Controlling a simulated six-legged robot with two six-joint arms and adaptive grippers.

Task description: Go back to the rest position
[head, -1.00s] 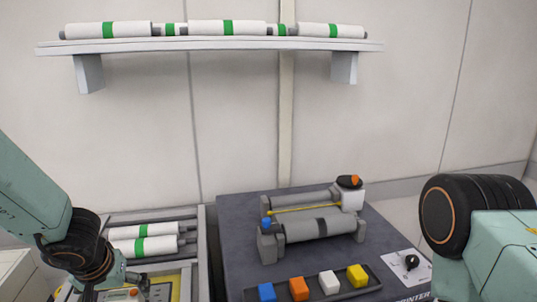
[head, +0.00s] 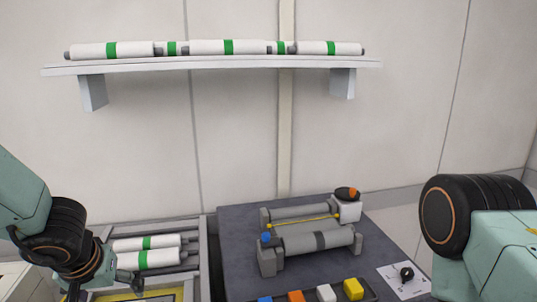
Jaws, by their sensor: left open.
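My left arm comes in from the left, and its gripper (head: 106,289) is low in the head view, partly cut off by the bottom edge. The gripper is open, with nothing seen between its fingers. It is in front of a trolley (head: 208,250) that holds white rolls with green bands (head: 147,259). On the right only a part of my right arm shows; its gripper is out of view.
A dark table (head: 235,245) bears a grey roller device (head: 312,242). Blue, orange, white and yellow blocks (head: 353,288) line its front. A white sheet with a black knob (head: 407,274) lies right. A wall shelf (head: 215,64) carries several white rolls.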

